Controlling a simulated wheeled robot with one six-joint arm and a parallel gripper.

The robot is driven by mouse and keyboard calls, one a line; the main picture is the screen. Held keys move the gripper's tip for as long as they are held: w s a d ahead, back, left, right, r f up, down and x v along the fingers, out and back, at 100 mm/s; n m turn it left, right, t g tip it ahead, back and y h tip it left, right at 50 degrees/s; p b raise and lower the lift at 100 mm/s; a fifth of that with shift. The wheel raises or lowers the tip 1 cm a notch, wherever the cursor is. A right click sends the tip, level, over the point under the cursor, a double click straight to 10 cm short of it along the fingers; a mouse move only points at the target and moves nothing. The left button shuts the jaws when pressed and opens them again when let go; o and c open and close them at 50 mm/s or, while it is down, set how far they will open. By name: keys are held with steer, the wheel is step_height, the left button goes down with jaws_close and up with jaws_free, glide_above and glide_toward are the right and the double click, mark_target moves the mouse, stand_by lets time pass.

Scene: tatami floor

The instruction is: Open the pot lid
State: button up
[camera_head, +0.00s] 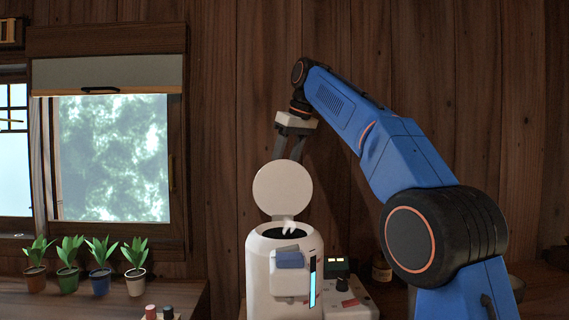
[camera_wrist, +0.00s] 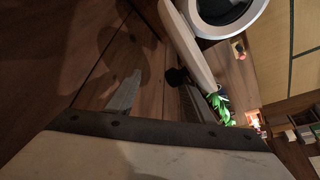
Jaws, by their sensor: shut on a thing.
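The white pot (camera_head: 259,268) stands upright on the counter with its round white lid (camera_head: 283,187) swung up, nearly vertical, above the dark opening. In the wrist view the lid (camera_wrist: 188,42) shows edge-on and the pot's round rim (camera_wrist: 203,28) is at the top. My gripper (camera_head: 289,156) reaches down behind the top of the lid, which hides its fingertips in the head view. In the wrist view my gripper (camera_wrist: 152,80) has one finger close to the lid. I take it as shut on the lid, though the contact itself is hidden.
Several small potted plants (camera_head: 100,285) stand on the counter at left, below the window (camera_head: 112,158). A device with knobs (camera_head: 347,298) and a brown jar (camera_head: 382,271) sit right of the pot. The wooden wall (camera_head: 225,130) is close behind.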

steer(key=s+d+r, duration=0.4)
steer(key=s+d, duration=0.5)
steer(key=s, duration=0.1)
steer(key=shift+s+d+r, duration=0.2)
steer(key=shift+s+r, duration=0.05)
steer(key=shift+r, duration=0.15)
stand_by(0.8)
stand_by(0.4)
